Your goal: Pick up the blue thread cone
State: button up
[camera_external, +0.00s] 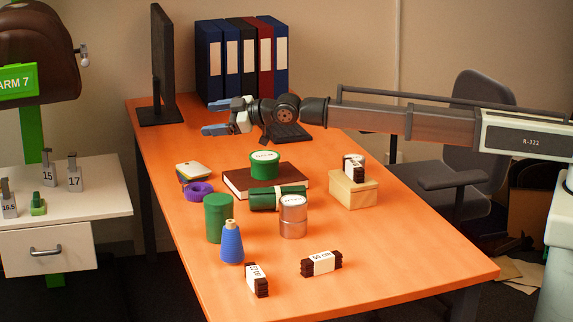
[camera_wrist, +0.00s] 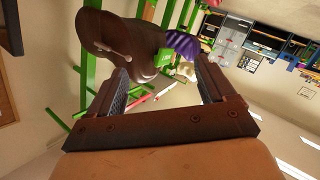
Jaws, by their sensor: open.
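The blue thread cone (camera_external: 231,243) stands upright on the orange table near its front left, in the external view. Its tip is tan. It stands just in front of a green canister (camera_external: 217,216), apart from my gripper. My gripper (camera_external: 212,116) is at the far end of the table, well behind and above the cone, pointing left, with its fingers apart and nothing between them. In the wrist view my gripper (camera_wrist: 160,90) also shows open fingers, facing the room and a brown saddle (camera_wrist: 115,40). The cone is not visible in the wrist view.
Behind are a purple tape roll (camera_external: 198,191), a brown book (camera_external: 236,181) and a box (camera_external: 353,190). A monitor (camera_external: 161,65) stands at the back left.

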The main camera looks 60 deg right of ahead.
aim_at(231, 227)
jog(key=s+a+f+n+g, duration=0.1)
jog(key=s+a+g, duration=0.2)
jog(key=a, duration=0.4)
jog(key=s+a+f+n+g+h, duration=0.1)
jog(key=s+a+n+g, duration=0.1)
jog(key=s+a, duration=0.3)
jog(key=s+a+f+n+g+h, duration=0.1)
jog(key=s+a+g, duration=0.3)
jog(key=a, duration=0.5)
jog(key=shift+f+n+g, duration=0.3)
jog(key=shift+f+n, duration=0.2)
jog(key=shift+n, duration=0.2)
jog(key=s+a+n+g, duration=0.2)
jog(key=s+a+g, duration=0.3)
jog(key=s, duration=0.4)
jog(key=f, duration=0.4)
jog(key=a+f, duration=0.1)
jog(key=f, duration=0.8)
jog(key=shift+w+a+f, duration=0.2)
jog(key=shift+w+f, duration=0.05)
jog(key=shift+f, duration=0.15)
jog(key=shift+c, duration=0.3)
jog(key=c, duration=1.1)
